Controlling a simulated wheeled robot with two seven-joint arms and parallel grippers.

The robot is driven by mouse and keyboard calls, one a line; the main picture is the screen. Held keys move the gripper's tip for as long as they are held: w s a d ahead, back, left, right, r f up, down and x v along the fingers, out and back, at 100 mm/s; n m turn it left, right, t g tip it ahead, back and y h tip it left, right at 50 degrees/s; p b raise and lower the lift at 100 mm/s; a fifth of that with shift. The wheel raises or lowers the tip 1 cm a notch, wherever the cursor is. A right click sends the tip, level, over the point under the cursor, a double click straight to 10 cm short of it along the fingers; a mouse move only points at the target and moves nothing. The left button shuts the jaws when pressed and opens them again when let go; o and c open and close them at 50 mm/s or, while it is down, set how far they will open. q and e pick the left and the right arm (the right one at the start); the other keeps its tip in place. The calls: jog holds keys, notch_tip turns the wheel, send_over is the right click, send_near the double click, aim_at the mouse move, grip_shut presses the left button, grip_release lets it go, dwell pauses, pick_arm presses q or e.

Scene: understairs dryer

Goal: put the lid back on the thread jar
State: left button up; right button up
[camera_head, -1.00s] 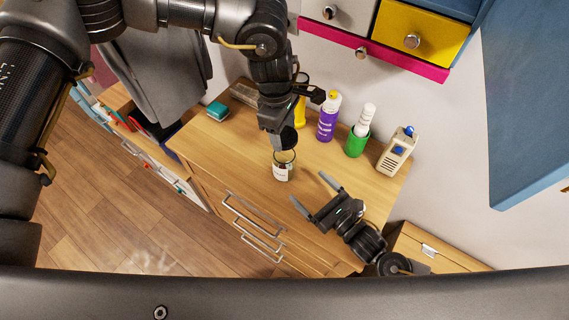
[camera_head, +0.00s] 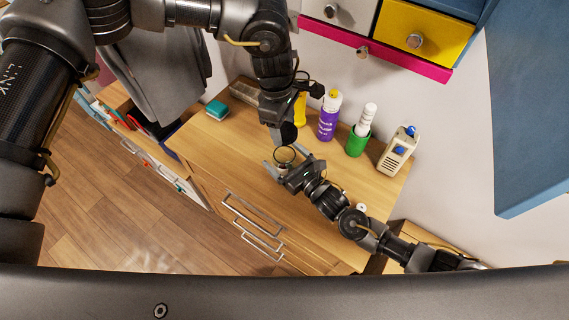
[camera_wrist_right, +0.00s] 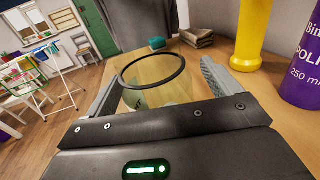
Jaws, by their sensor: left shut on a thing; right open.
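The thread jar (camera_head: 284,154) is clear glass with a dark round rim and stands open near the front of the wooden cabinet top. In the right wrist view the jar (camera_wrist_right: 152,72) stands between my right gripper's fingers, with gaps at the sides. My right gripper (camera_head: 284,158) is open around the jar in the head view; its fingers also show in the wrist view (camera_wrist_right: 155,95). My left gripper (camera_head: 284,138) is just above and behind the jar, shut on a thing. That is likely the dark lid, but I cannot make it out clearly now.
The cabinet top (camera_head: 225,140) is clear to the jar's left. A teal block (camera_head: 217,109) lies at the back left. Coloured drawers (camera_head: 420,30) hang above.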

pick_arm(q)
jog(key=shift+s+r, duration=0.1)
jog(key=shift+s, duration=0.05)
pick_arm(e)
jog(key=shift+s+r, duration=0.1)
jog(key=shift+s, duration=0.05)
pick_arm(q)
jog(key=shift+s+r, duration=0.1)
jog(key=shift+s, duration=0.1)
pick_arm(e)
jog(key=shift+s+r, duration=0.1)
jog(key=shift+s, duration=0.05)
jog(key=c, duration=0.5)
pick_arm(q)
jog(key=shift+w, duration=0.15)
pick_arm(e)
jog(key=c, duration=0.7)
jog(key=shift+c, duration=1.4)
pick_arm(q)
jog(key=shift+f, duration=2.6)
pick_arm(e)
jog(key=shift+f, duration=0.2)
pick_arm(q)
jog(key=shift+f, duration=0.9)
jog(key=shift+f, duration=0.55)
pick_arm(e)
jog(key=shift+f, duration=0.1)
